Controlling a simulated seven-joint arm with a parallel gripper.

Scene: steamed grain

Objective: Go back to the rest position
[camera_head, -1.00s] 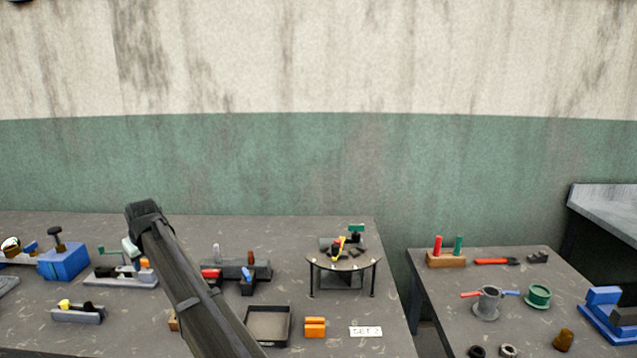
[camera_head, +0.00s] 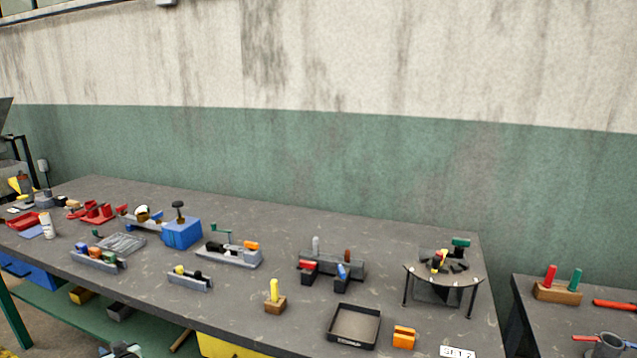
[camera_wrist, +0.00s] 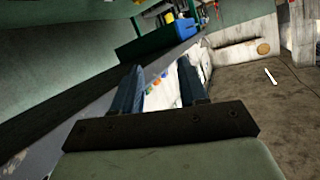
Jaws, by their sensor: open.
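My gripper (camera_wrist: 158,84) shows in the wrist view with its two dark fingers apart. Nothing is held between them. Beyond the fingers lie a pale surface with small coloured spots and a brown floor, both clear of the fingertips. In the head view the gripper is not clearly seen.
The bench holds a blue box (camera_head: 182,233), a black tray (camera_head: 354,326), an orange block (camera_head: 404,337) and a small round stand (camera_head: 444,274). A second table (camera_head: 525,287) stands at the right. The wrist view shows open floor (camera_wrist: 250,95) at the right.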

